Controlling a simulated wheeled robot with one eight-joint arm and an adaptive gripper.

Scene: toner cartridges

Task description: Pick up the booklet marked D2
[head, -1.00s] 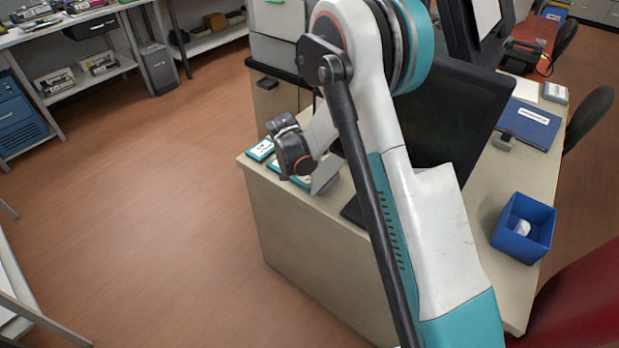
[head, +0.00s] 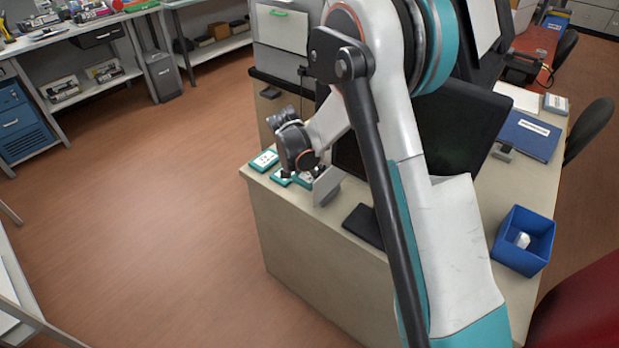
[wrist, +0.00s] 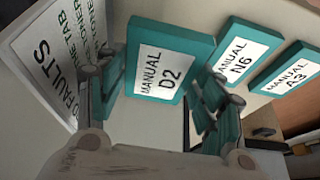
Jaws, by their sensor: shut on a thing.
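The teal booklet marked D2 (wrist: 158,62) has a white label and sits between the two fingers of my gripper (wrist: 160,82) in the wrist view. The fingers are shut on its sides, and it looks nearer the camera than its neighbours. Two similar teal booklets, N6 (wrist: 241,50) and A3 (wrist: 287,70), lie to its right. In the head view my gripper (head: 292,152) is over the far left corner of the desk, its fingertips mostly hidden. Teal booklets (head: 264,160) show below and beside it; their markings are too small to read there.
A printed white sign (wrist: 50,62) stands close on the left in the wrist view. The desk (head: 340,270) also holds a dark monitor (head: 460,130), a blue bin (head: 524,241) with a white item inside, and a blue folder (head: 530,133). Open floor lies left of the desk.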

